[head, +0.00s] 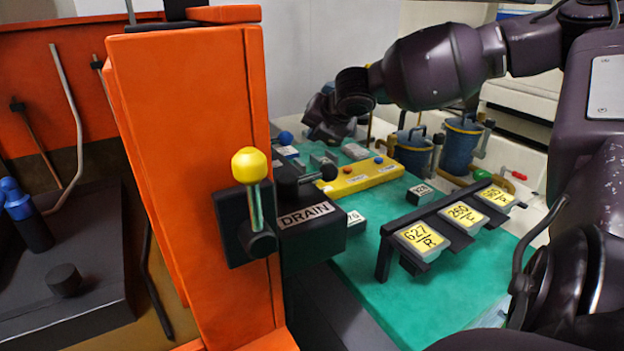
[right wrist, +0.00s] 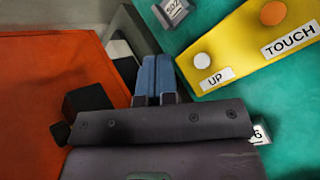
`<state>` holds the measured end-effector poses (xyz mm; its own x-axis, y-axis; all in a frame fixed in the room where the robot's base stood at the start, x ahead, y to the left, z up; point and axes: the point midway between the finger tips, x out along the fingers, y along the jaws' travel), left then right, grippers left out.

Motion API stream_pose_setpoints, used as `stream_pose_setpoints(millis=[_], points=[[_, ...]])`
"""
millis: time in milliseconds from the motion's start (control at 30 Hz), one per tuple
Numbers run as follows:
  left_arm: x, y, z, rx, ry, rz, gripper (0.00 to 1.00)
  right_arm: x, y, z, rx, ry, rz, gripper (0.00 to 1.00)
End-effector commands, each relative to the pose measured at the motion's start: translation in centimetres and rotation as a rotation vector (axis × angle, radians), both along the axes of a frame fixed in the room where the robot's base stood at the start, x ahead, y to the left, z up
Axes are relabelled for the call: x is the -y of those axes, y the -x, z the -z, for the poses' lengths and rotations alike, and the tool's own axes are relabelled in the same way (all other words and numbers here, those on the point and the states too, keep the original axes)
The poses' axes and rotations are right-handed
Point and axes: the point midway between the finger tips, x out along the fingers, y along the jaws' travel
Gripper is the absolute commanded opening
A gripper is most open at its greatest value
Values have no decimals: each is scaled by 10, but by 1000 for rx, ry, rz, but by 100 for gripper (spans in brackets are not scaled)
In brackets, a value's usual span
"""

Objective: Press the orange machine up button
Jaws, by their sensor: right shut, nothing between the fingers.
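A yellow button panel (head: 358,177) lies on the green surface beyond the orange machine column (head: 192,150). In the right wrist view the panel (right wrist: 250,50) carries a white button (right wrist: 202,61) labelled UP and an orange button (right wrist: 272,13) labelled TOUCH. My right gripper (head: 328,124) is over the far end of the green surface, behind the panel; its fingertips are hard to make out there. In the right wrist view my right gripper (right wrist: 156,62) is shut and empty, with blue fingers to the left of the UP button. My left gripper is not in view.
A yellow-knobbed lever (head: 250,165) and a black DRAIN box (head: 308,225) stick out from the orange column. A black rack with yellow-labelled boxes (head: 422,238) stands at the right front. Blue containers (head: 462,140) stand behind. The green surface (head: 375,285) is bare at the front.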

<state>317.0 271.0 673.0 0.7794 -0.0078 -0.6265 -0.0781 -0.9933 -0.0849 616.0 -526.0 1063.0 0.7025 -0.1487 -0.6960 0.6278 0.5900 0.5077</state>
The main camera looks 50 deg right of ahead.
Motion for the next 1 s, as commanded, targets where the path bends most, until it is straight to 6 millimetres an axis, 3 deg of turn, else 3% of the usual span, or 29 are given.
stream_pose_setpoints(millis=[500, 700, 1000], points=[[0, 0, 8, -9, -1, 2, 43, 0, 0, 63, -4, -2, -1, 0], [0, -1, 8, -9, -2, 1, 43, 0, 0, 75, -2, 0, -1, 0], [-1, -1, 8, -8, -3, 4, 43, 0, 0, 78, -1, -1, -1, 0]])
